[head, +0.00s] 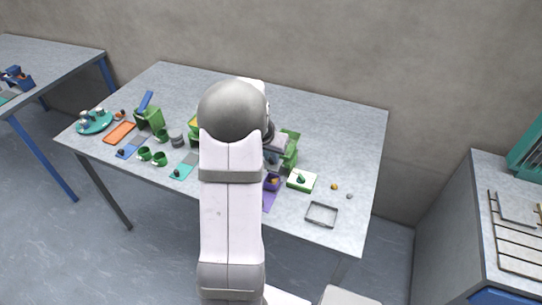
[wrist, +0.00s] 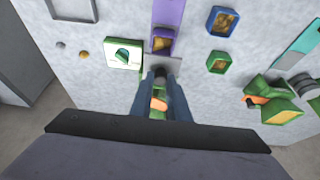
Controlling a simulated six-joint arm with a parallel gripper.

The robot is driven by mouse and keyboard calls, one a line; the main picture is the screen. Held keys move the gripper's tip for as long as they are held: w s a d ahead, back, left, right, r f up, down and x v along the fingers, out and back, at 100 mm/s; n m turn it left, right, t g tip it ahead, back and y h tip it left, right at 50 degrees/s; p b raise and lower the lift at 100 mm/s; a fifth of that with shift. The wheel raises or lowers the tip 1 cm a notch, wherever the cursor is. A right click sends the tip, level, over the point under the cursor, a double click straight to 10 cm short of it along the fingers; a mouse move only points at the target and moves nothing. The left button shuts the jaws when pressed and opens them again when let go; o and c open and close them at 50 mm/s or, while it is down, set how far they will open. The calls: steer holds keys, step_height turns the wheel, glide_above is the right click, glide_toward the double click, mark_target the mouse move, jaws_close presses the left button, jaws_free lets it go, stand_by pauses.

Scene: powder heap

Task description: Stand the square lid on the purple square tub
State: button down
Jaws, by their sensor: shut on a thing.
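The purple square tub (wrist: 162,43) stands at the end of a purple mat (wrist: 170,12), with brownish-yellow powder showing inside. In the head view the tub (head: 272,182) is just right of my arm. My gripper (wrist: 160,78) points down, shut on the small dark knob of a flat grey piece that looks like the square lid (wrist: 150,63). In the wrist view the lid is just below the tub and seems to overlap its near edge; I cannot tell whether they touch. My arm hides the gripper's tips and the lid in the head view.
A white square with a green piece on it (head: 301,181) lies right of the tub. An empty grey tray (head: 322,214) is near the front edge. Green containers (head: 290,150) stand behind the tub. Mugs (head: 159,160) and mats are at left. The table's back right is clear.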

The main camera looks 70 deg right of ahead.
mark_target(271, 165)
steer(key=shift+f, duration=0.2)
steer(key=shift+f+b, duration=1.65)
steer(key=shift+f, duration=0.6)
steer(key=shift+f+b, duration=0.8)
steer(key=shift+b, duration=0.05)
steer(key=shift+f+b, duration=0.5)
steer(key=shift+b, duration=0.3)
steer(key=c, duration=1.2)
jaws_free()
steer(key=shift+r+p, duration=2.55)
steer(key=shift+r, duration=1)
